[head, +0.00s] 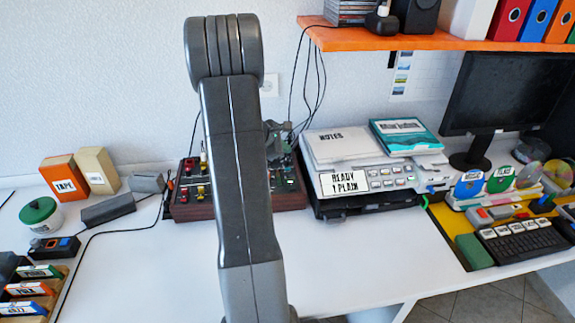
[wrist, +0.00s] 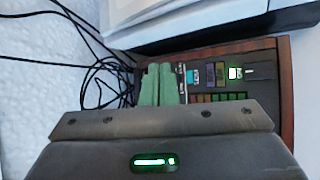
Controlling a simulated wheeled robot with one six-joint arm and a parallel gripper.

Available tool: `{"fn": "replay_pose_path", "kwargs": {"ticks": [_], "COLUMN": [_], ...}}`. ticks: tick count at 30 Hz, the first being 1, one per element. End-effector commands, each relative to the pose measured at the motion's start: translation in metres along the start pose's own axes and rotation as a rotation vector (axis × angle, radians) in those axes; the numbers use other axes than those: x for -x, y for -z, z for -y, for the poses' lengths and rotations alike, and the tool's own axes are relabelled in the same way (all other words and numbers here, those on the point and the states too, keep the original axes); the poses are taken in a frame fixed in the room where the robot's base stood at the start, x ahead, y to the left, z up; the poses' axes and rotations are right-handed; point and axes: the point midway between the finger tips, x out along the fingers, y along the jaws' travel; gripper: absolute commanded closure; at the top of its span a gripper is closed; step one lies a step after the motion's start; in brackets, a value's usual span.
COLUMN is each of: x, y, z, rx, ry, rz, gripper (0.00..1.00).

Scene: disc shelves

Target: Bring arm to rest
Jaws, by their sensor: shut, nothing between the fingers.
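My arm (head: 240,160) rises through the middle of the head view, bent at a thick joint near the top. My gripper (wrist: 160,72) shows in the wrist view as two green fingers pressed together, with nothing between them. It is over the wood-sided device (wrist: 284,90), which has small coloured keys and a green light. In the head view this wood-sided device (head: 195,211) stands behind my arm, which hides its middle. Whether the fingers touch the device cannot be told.
Black cables (wrist: 95,75) hang by the wall. A printer-like machine (head: 365,180) with papers stands to the right, then a monitor (head: 510,90) and keyboard (head: 520,240). An orange shelf (head: 420,40) overhangs them. Boxes (head: 65,177) stand at left. The front white desk (head: 140,280) is clear.

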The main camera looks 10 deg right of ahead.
Motion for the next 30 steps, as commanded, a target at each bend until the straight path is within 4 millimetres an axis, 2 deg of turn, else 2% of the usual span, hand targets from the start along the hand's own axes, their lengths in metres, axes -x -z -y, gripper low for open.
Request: {"fn": "replay_pose_path", "kwargs": {"ticks": [11,19,30], "x": [-0.001,-0.015,0.001], "y": [0.001,0.011,-0.001], "z": [0.001,0.011,-0.001], "rx": [0.001,0.002,0.000], "ry": [0.000,0.000,0.000], "rz": [0.000,0.000,0.000], "gripper": [1.00,1.00,1.00]}}
